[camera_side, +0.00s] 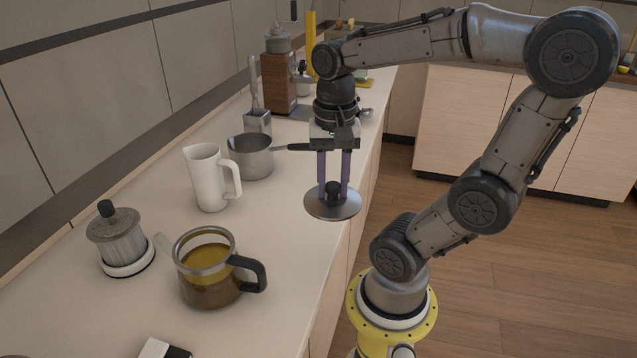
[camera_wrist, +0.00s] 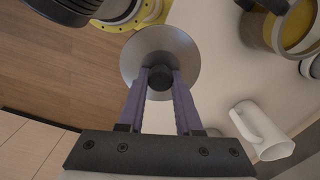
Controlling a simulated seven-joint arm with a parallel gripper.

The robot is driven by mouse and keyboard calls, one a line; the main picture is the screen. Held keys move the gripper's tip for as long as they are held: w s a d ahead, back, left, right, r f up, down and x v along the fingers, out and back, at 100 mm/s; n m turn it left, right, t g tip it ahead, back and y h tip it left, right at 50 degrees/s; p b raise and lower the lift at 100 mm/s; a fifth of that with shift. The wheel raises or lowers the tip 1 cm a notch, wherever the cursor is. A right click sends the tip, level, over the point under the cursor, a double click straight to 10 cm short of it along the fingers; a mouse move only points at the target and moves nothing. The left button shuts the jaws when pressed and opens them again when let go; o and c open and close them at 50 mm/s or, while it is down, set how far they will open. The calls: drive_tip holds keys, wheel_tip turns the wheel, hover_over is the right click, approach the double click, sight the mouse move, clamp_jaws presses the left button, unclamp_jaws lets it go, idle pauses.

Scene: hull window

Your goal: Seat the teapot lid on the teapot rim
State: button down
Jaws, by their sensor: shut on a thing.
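The teapot (camera_side: 209,275) stands on the counter in the side view. It is glass with a metal rim, a black handle to the right and amber liquid inside, and its top is open. My gripper (camera_side: 333,186) is shut on the black knob of the teapot lid (camera_side: 333,206), a round metal disc held level in the air near the counter's front edge, to the right of and beyond the teapot. In the wrist view the lid (camera_wrist: 160,48) lies between my purple fingers (camera_wrist: 160,80), and the teapot (camera_wrist: 300,35) is partly cut off at the upper right.
A white pitcher (camera_side: 207,178) and a metal saucepan (camera_side: 251,157) stand behind the teapot. A metal canister with a black knob (camera_side: 118,240) stands to its left. A wood-sided grinder (camera_side: 278,82) is farther back. Bare counter (camera_side: 285,235) lies between teapot and lid.

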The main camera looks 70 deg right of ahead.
drive_tip(key=shift+s+a+r, duration=0.1)
drive_tip(key=shift+s, duration=0.15)
drive_tip(key=shift+w+r, duration=0.15)
drive_tip(key=w+a+r+n, duration=0.2)
drive_tip(key=w+a+r, duration=0.1)
drive_tip(key=w, duration=0.6)
drive_tip(key=w+a+r+n, duration=0.2)
drive_tip(key=w+a+n, duration=0.15)
drive_tip(key=w, duration=0.45)
drive_tip(key=w+a+f+n, duration=0.1)
drive_tip(key=w+a+f, duration=0.1)
drive_tip(key=a, duration=0.5)
drive_tip(key=shift+w+a+n, duration=0.35)
drive_tip(key=shift+f, duration=1.95)
